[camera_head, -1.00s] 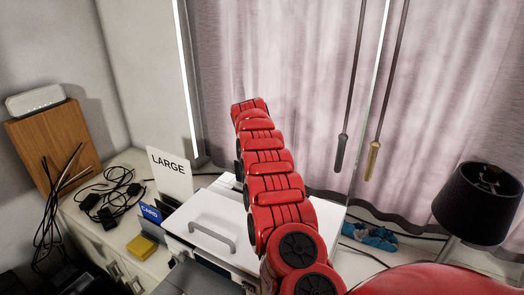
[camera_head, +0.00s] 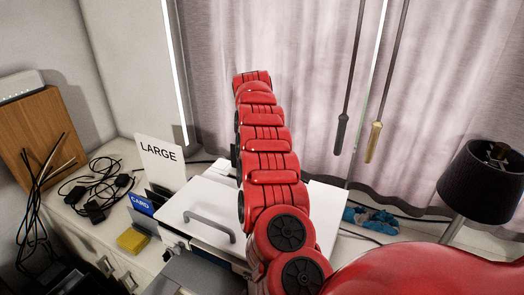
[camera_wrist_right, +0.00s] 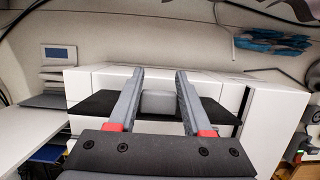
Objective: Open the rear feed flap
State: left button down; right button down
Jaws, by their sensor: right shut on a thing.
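The white printer (camera_head: 185,210) stands on the cabinet with a grey handle (camera_head: 208,224) on its top. My right arm reaches over it toward the curtain, and the arm hides its rear and the gripper in the head view. In the right wrist view the white casing (camera_wrist_right: 215,82) has a dark flat strip, likely the rear feed flap (camera_wrist_right: 92,103), with a small grey tab (camera_wrist_right: 158,102). My right gripper (camera_wrist_right: 160,74) is shut on this tab, one finger on each side. The flap's angle is hard to tell. My left gripper is not in view.
A LARGE sign (camera_head: 160,158), a blue CARD holder (camera_head: 141,204) and a yellow block (camera_head: 133,240) stand left of the printer. Tangled black cables (camera_head: 98,190) lie farther left. A black lamp (camera_head: 482,182) and a blue cloth (camera_head: 371,218) are at the right. The curtain hangs close behind.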

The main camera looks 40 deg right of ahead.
jog(key=shift+s+a+f, duration=0.15)
jog(key=shift+a+f, duration=0.05)
jog(key=shift+f, duration=0.15)
jog(key=c, duration=0.8)
grip_release()
jog(key=o, duration=0.5)
jog(key=shift+r, duration=0.15)
jog(key=shift+d+r, duration=0.1)
jog(key=shift+r, duration=0.05)
